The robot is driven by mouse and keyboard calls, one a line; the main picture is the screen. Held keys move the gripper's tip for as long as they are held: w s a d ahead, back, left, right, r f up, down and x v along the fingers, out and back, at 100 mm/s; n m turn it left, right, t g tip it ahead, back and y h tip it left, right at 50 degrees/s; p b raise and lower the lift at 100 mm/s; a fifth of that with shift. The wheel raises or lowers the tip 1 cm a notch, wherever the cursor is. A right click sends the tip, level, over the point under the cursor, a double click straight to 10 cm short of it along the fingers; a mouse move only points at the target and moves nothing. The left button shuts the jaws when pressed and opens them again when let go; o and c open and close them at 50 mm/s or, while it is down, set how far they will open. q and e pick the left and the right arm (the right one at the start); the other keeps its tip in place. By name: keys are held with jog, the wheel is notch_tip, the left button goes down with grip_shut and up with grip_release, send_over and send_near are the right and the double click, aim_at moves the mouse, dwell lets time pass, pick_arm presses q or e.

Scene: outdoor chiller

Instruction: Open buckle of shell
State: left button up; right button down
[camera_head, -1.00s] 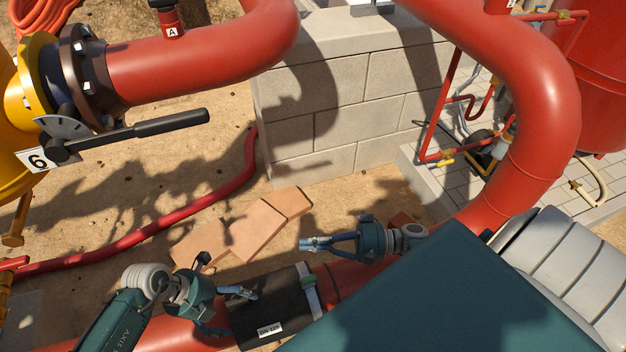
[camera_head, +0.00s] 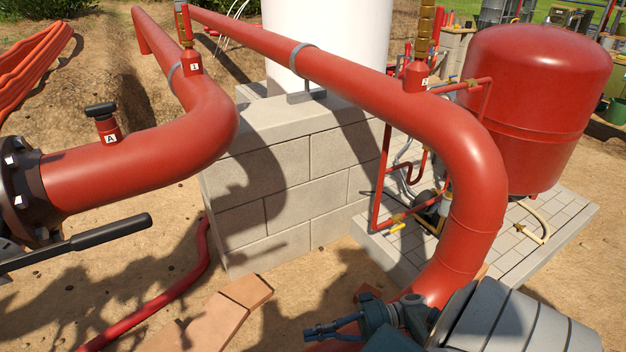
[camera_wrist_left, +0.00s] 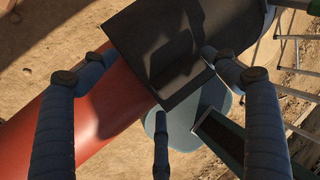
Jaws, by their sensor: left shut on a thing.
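The dark shell (camera_wrist_left: 175,45) sits around the red pipe (camera_wrist_left: 95,115) in the left wrist view, with a raised block on its face. My left gripper (camera_wrist_left: 150,75) has its blue fingers spread on both sides of the shell, with a third finger below its near edge. It is shut on the shell. I cannot make out the buckle clearly. My right gripper (camera_head: 312,332) is low in the head view, pointing left, in front of the pipe's lower end. Its fingers overlap, so its opening is unclear. The shell and left gripper are outside the head view.
A large red pipe (camera_head: 475,190) bends down at the right. A block wall (camera_head: 290,205) stands behind, beside a red tank (camera_head: 540,110). A black valve lever (camera_head: 110,232) juts in from the left. Flat tiles (camera_head: 215,320) lie on the sandy ground.

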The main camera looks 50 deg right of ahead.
pick_arm(q)
jog(key=shift+f, duration=0.15)
jog(key=o, duration=1.3)
jog(key=shift+w, duration=0.1)
jog(key=shift+c, duration=0.2)
jog(key=v, duration=1.2)
